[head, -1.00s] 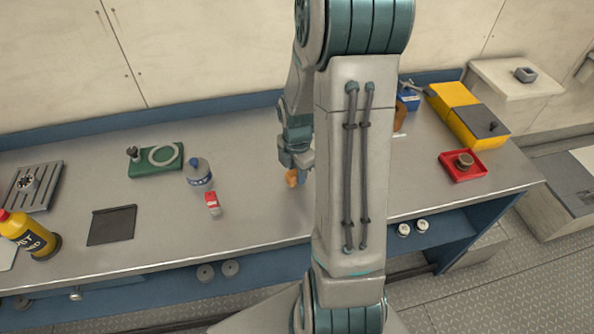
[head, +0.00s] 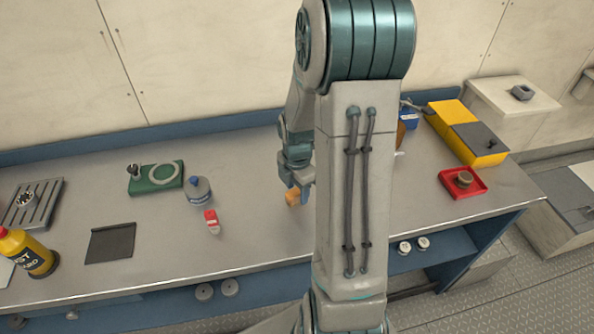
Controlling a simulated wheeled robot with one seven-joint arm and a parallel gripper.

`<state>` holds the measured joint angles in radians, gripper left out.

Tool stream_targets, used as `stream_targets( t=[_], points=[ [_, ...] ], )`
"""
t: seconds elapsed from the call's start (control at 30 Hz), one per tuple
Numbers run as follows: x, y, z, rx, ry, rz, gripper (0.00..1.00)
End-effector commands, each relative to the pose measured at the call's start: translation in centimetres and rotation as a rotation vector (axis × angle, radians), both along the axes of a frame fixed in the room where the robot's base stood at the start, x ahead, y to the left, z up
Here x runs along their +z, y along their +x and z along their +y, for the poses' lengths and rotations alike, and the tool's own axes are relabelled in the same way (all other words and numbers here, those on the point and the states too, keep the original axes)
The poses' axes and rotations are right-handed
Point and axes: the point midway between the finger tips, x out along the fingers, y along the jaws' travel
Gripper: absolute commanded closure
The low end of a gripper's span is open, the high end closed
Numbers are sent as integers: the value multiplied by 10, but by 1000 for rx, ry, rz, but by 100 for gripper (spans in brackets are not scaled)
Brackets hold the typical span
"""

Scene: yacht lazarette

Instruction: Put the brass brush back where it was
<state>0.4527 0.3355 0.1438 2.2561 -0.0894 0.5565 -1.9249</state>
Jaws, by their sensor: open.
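A small orange-brown piece (head: 293,197) sits on the bench just below and beside my gripper (head: 300,192). It may be the brass brush, but it is too small and partly covered to be sure. My gripper is open, with its blue-grey fingertips at the piece's right side. I cannot tell whether they touch it. Another brown-orange thing (head: 401,133) shows behind my arm at the right, mostly hidden.
A blue-grey bottle (head: 200,191), a red-and-white item (head: 212,222), a green tray (head: 140,186) and a dark flat mat (head: 110,244) lie left. A red tray (head: 449,180) and yellow box (head: 450,108) stand right. Bare bench lies between the red-and-white item and my arm.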

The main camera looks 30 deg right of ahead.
Motion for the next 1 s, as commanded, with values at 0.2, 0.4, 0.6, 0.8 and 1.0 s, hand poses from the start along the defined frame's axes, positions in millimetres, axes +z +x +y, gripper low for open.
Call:
stream_targets(
  t=[0.2,0.4,0.6,0.8,1.0],
  points=[
    [44,1,-1,-3,-3,-6,51],
    [84,1,0,-1,-2,-6,51],
    [105,0,0,-1,-2,-2,51],
    [119,-6,11,-103,-13,-20,51],
    [142,-26,40,-413,-26,-74,51]
  ],
)
